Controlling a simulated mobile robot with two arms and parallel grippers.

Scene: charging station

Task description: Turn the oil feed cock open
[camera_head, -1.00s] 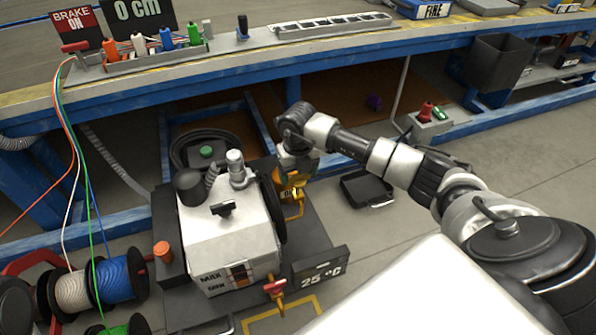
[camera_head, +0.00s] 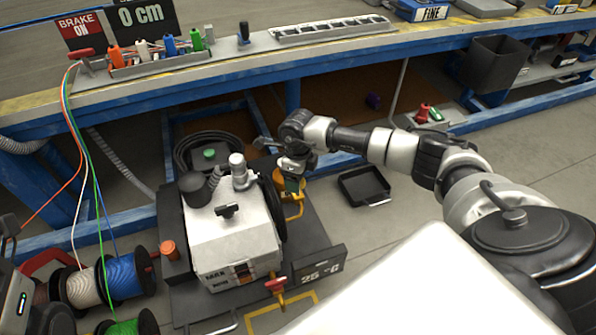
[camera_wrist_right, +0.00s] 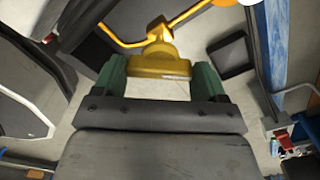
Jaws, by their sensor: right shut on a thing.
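A white machine (camera_head: 232,225) stands on a dark base plate on the floor. A yellow cock (camera_head: 292,205) sits beside its right rear side, partly hidden by my right gripper (camera_head: 291,186). In the right wrist view, the cock's yellow handle (camera_wrist_right: 160,68) lies between the green fingers of my right gripper (camera_wrist_right: 160,80), which is shut on it. A yellow pipe runs off from the cock. A second cock with a red handle (camera_head: 276,284) is at the machine's front right corner.
A sign reading 25 °C (camera_head: 320,264) stands at the front right of the base plate. A black tray (camera_head: 364,187) lies on the floor to the right. A blue-framed bench (camera_head: 350,55) crosses behind. Cable spools (camera_head: 120,277) stand at the left.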

